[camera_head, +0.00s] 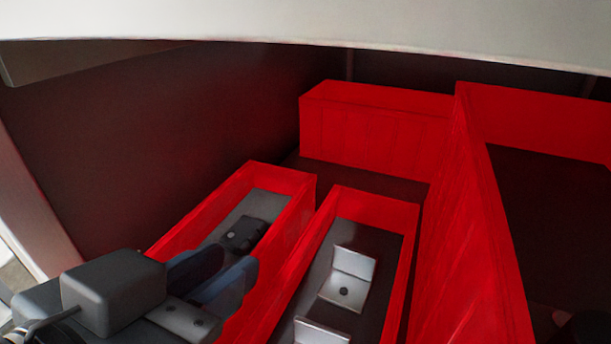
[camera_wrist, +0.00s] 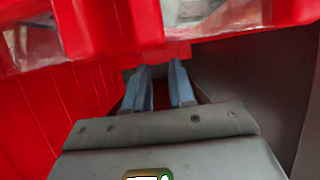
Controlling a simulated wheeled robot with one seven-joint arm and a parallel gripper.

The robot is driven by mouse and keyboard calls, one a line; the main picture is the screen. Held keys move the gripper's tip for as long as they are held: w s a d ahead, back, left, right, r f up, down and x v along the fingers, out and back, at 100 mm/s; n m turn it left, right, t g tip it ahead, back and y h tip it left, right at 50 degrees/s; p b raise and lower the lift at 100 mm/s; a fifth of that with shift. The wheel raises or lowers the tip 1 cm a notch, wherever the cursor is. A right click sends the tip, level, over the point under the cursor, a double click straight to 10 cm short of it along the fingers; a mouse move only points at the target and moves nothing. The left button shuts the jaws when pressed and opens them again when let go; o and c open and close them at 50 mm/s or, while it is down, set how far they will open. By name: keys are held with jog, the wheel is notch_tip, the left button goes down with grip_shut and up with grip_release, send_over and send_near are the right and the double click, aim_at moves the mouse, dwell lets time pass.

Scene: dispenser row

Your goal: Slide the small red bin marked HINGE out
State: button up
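Two small red bins stand side by side in the head view; no HINGE label is readable. The left small bin (camera_head: 285,178) holds a dark block (camera_head: 243,235). The small bin to its right (camera_head: 375,205) holds bent silver metal plates (camera_head: 350,275). My gripper (camera_head: 215,275) is at lower left, over or in front of the left bin's near part, which it hides. In the wrist view my gripper's two blue fingers (camera_wrist: 158,78) stand apart with a dark gap between them. Their tips are close to a red bin edge (camera_wrist: 160,52); contact cannot be told.
A large red bin (camera_head: 465,220) stands at right, and another red bin (camera_head: 375,128) is at the back. A dark wall (camera_head: 140,130) runs close along the left. A pale shelf edge (camera_head: 350,25) crosses above. Little free room shows between the bins.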

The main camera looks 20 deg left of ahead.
aim_at(269, 237)
jog(key=shift+x, duration=3.5)
grip_shut()
